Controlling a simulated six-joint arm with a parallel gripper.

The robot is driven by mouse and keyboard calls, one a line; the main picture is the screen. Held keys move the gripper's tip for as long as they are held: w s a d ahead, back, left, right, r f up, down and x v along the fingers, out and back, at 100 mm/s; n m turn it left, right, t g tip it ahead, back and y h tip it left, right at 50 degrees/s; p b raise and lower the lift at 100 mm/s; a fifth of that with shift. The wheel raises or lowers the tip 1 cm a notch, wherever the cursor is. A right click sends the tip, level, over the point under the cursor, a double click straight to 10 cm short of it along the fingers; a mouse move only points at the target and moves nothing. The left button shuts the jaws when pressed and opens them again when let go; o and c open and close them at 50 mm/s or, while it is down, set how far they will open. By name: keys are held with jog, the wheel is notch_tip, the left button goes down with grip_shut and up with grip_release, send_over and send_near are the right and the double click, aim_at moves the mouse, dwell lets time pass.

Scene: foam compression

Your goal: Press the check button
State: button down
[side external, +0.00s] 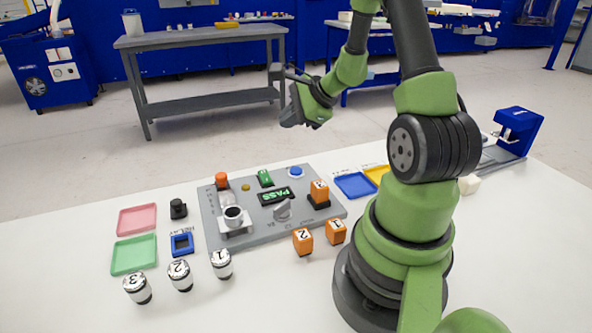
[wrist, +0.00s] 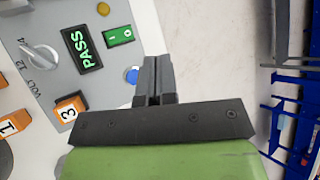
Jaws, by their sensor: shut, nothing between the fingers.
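The grey test panel (side external: 228,197) lies on the white table. It carries a round blue button (side external: 297,172) at its far right corner and a small yellow button (side external: 246,187); no label shows which is the check button. A display (side external: 275,196) on it reads PASS in green. The wrist view also shows the blue button (wrist: 131,75), the yellow button (wrist: 103,9) and the display (wrist: 83,48). My gripper (side external: 287,121) is shut and empty, raised well above and beyond the panel's far edge. In the wrist view its fingers (wrist: 157,66) appear just right of the blue button, touching nothing.
The panel also holds a green rocker switch (side external: 264,178), a grey knob (side external: 283,211), an orange-red knob (side external: 221,181) and an orange block 3 (side external: 319,193). Orange blocks and numbered cylinders stand in front. Pink (side external: 137,219), green (side external: 134,254) and blue (side external: 355,185) trays flank the panel.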

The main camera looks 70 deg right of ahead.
aim_at(296, 171)
jog(key=shift+s+d+f+m+h, duration=0.3)
jog(key=shift+s+d+f+m, duration=0.2)
jog(key=shift+d+f+m, duration=0.25)
jog(key=shift+f, duration=0.15)
jog(key=shift+f, duration=4.3)
jog(key=shift+f, duration=0.4)
jog(key=shift+f, duration=0.4)
jog(key=shift+r, duration=0.8)
